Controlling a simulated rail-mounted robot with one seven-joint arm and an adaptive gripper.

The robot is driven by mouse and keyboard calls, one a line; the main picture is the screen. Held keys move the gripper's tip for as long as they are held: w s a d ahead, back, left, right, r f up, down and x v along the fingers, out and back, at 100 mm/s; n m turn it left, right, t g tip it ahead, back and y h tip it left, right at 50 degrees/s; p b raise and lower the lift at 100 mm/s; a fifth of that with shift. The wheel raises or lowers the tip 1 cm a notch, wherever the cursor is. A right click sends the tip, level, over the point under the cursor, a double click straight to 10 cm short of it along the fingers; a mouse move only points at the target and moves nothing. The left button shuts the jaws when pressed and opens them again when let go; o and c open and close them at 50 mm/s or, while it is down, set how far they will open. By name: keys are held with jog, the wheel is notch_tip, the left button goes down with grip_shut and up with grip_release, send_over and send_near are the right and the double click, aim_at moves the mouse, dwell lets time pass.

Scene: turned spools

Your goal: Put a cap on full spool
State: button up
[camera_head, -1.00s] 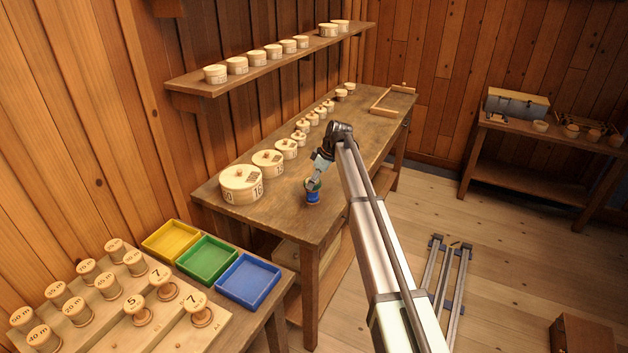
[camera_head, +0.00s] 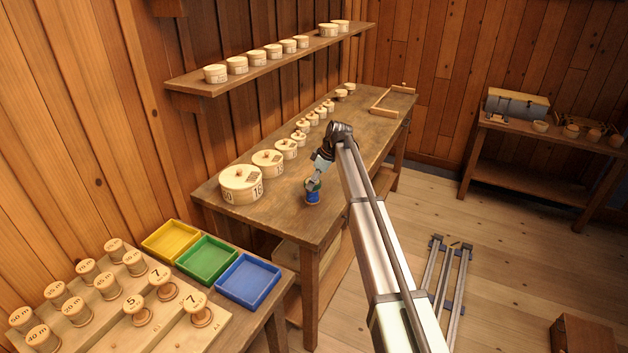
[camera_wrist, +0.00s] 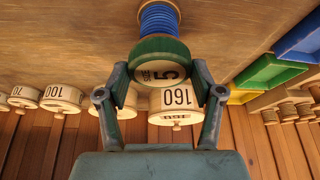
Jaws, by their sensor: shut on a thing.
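A blue-wound spool (camera_head: 312,197) stands upright near the front edge of the workbench. It also shows in the wrist view (camera_wrist: 158,20), with a pale wooden flange. A green-rimmed cap (camera_wrist: 155,47) with a pale face marked "SIZE 5" is between the fingers of my gripper (camera_wrist: 160,78). In the wrist view the cap lines up with the spool's end and appears against it; I cannot tell whether it is fully seated. In the head view my gripper (camera_head: 313,183) is directly above the spool, and its fingers partly hide the cap.
Round wooden boxes, including one marked 160 (camera_head: 241,184), line the back of the workbench (camera_head: 290,213). Yellow (camera_head: 171,240), green (camera_head: 206,260) and blue (camera_head: 248,281) trays stand front left, beside a board of labelled spools (camera_head: 170,330). The bench around the blue spool is clear.

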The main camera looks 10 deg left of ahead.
jog(key=shift+f, duration=0.5)
jog(key=o, duration=0.7)
jog(key=shift+c, duration=0.2)
jog(key=w+p+v, duration=0.1)
jog(key=p+v, duration=0.1)
jog(key=v, duration=0.9)
jog(key=shift+s+p, duration=0.4)
jog(key=shift+s, duration=0.1)
jog(key=shift+d+f, duration=0.1)
